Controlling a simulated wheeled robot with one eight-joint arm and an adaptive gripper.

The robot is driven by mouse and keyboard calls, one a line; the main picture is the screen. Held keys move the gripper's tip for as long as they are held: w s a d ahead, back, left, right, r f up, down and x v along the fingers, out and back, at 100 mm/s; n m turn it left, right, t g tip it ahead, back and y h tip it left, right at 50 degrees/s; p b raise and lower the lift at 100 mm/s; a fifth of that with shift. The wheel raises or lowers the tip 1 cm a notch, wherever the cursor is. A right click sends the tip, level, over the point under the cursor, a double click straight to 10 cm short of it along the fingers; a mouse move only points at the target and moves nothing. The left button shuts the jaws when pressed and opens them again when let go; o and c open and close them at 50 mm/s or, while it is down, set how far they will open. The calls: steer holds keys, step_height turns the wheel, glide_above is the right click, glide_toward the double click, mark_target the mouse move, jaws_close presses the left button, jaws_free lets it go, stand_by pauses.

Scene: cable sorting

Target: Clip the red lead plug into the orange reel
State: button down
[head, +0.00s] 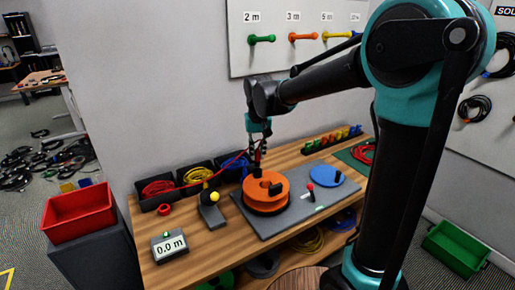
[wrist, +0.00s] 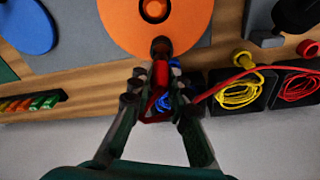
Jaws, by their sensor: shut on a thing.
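The orange reel (head: 265,198) sits on a grey base plate on the workbench; in the wrist view its face (wrist: 125,18) fills the upper middle. My gripper (wrist: 157,82) is shut on the red lead plug (wrist: 160,72), just off the reel's near edge. A dark round piece (wrist: 161,47) shows between plug and reel; I cannot tell whether it is the plug's tip or part of the reel. In the head view my gripper (head: 257,150) is above the reel's back edge. The red lead (wrist: 222,84) trails to the bins.
Black bins of red (head: 158,188), yellow (head: 198,174) and blue cable stand along the wall. A yellow-knobbed device (head: 211,212) is left of the reel. A red-knobbed lever (head: 310,192) and blue disc (head: 326,176) are right. A 0.0 m display (head: 170,247) stands in front.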

mark_target(258, 166)
steer(key=shift+f, duration=1.9)
steer(key=shift+s+f, duration=0.1)
steer(key=shift+f, duration=0.15)
steer(key=c, duration=1.3)
jaws_free()
steer(key=shift+c, duration=0.2)
step_height(258, 166, up, 12)
steer(key=s+f, duration=0.1)
steer(key=s+d+f+m+t, duration=0.1)
steer(key=s+d+f, duration=0.8)
steer(key=d, duration=0.3)
steer(key=s+d+f+m+t, duration=0.1)
steer(key=s+d+f, duration=0.8)
steer(key=d+f, duration=0.1)
steer(key=shift+d+f+t, duration=0.4)
steer(key=shift+d, duration=0.45)
